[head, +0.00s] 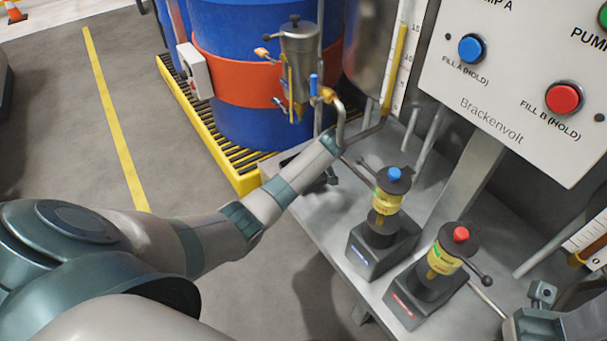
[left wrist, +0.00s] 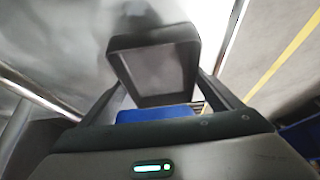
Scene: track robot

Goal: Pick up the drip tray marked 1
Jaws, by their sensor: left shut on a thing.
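My left gripper (head: 322,180) is over the bench, left of the blue-topped unit, and partly hidden by its own wrist. In the left wrist view its two dark fingers (left wrist: 160,100) are shut on a dark, square-rimmed tray (left wrist: 118,58) with a grey inside. A blue piece (left wrist: 155,114) shows between the fingers, just below the tray. I see no number on the tray. The head view barely shows it behind the wrist. Part of my right arm shows at the lower right, but I cannot make out its fingers.
A blue-topped unit (head: 380,235) and a red-topped unit (head: 432,282) stand on the metal bench (head: 345,215). A pump panel (head: 520,60) is behind them. Blue drums (head: 240,120) stand on a yellow-edged grating (head: 200,125).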

